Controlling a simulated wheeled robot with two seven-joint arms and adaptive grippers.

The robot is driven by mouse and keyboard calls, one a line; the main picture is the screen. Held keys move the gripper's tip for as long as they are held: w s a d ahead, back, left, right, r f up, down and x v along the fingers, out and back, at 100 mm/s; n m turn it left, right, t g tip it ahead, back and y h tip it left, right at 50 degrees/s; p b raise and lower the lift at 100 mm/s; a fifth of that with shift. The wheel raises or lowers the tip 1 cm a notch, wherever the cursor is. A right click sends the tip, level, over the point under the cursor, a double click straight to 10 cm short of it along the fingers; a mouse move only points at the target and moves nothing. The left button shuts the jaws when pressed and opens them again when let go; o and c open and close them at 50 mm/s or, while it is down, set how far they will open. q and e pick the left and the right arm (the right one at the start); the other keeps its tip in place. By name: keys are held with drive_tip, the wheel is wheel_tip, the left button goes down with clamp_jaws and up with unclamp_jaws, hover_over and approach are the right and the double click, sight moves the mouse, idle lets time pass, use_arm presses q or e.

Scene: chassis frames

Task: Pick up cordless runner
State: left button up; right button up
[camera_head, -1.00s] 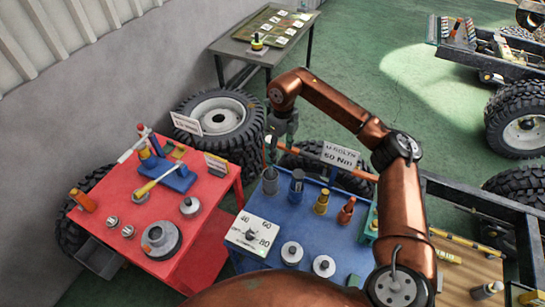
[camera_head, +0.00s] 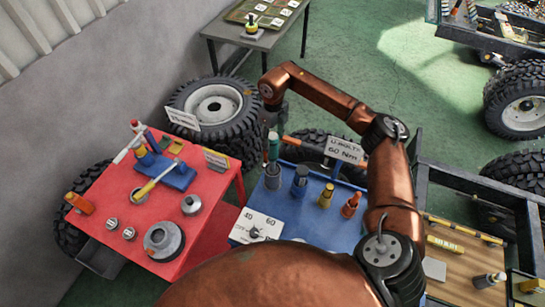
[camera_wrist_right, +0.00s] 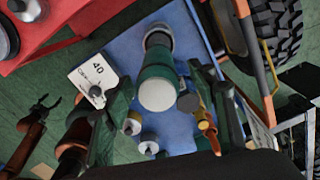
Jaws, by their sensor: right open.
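The cordless runner appears to be the upright green tool (camera_head: 273,147) in a grey cup (camera_head: 272,178) on the blue table (camera_head: 322,225).
Other tools stand close beside the cup: a dark one (camera_head: 299,181), a yellow one (camera_head: 325,196) and an orange one (camera_head: 350,205). A white dial plate (camera_head: 255,228) lies in front. A red table (camera_head: 112,205) stands left. A sign reading 60 Nm (camera_head: 344,150) stands behind.

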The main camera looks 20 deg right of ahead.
wheel_tip(320, 180, down, 2)
drive_tip(key=shift+a+f, duration=0.1)
drive_tip(key=shift+f, duration=0.05)
drive_tip(key=c, duration=1.4)
use_arm(q)
drive_tip(key=shift+w+d+r, duration=0.1)
drive_tip(key=shift+w+r, duration=0.1)
drive_tip(key=shift+w, duration=0.35)
drive_tip(key=shift+w+r, duration=0.2)
drive_tip(key=shift+w, duration=0.3)
use_arm(e)
clamp_jaws()
